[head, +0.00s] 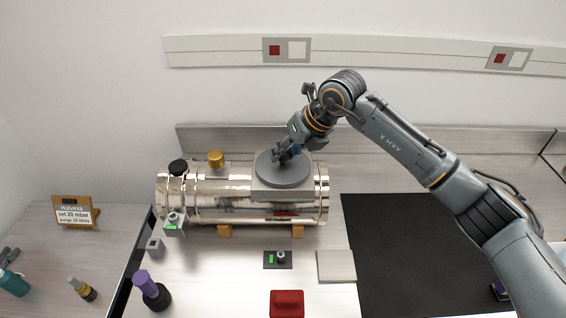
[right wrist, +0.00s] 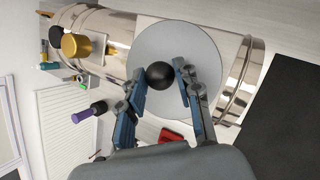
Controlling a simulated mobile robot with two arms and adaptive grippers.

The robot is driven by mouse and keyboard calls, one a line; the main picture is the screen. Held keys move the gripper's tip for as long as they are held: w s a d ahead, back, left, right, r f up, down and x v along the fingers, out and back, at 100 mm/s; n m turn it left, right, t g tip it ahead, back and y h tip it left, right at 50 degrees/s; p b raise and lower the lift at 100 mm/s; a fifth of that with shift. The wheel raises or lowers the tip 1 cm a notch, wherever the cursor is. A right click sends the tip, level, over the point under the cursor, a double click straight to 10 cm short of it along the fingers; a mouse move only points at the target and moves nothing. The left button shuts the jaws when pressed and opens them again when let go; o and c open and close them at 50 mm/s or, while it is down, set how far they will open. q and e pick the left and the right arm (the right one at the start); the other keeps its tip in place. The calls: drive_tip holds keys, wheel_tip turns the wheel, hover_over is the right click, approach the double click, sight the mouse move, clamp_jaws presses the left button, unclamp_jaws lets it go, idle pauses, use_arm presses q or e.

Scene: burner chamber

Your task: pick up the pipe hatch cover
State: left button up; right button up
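The pipe hatch cover is a round grey disc (head: 283,172) lying flat on top of the shiny metal pipe chamber (head: 235,208). In the right wrist view the disc (right wrist: 207,47) has a black ball knob (right wrist: 160,75) on it. My right gripper (head: 287,152) is above the cover, reaching down to it. In the right wrist view its two blue-grey fingers (right wrist: 160,78) stand apart, one on each side of the knob, with visible gaps. In the head view the gripper hides the knob. My left gripper is not seen.
A gold knob (head: 216,158) and a black cap (head: 178,167) stand on the chamber left of the cover. In front lie a red block (head: 287,303), a small device (head: 279,259) and a pale square plate (head: 336,266).

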sight(286, 153)
clamp_jaws()
drive_tip(key=shift+w+r+b, duration=0.1)
drive_tip(key=shift+r+b, duration=0.35)
drive_tip(key=shift+b, duration=0.15)
drive_tip(key=shift+s+r+b, duration=0.25)
drive_tip(key=shift+r+b, duration=0.75)
drive_tip(key=shift+r, duration=0.25)
drive_tip(key=s+r+b, duration=0.6)
drive_tip(key=s+r, duration=0.3)
drive_tip(key=s, duration=0.4)
drive_tip(key=shift+s+d+r, duration=0.2)
drive_tip(key=shift+s+r, duration=0.15)
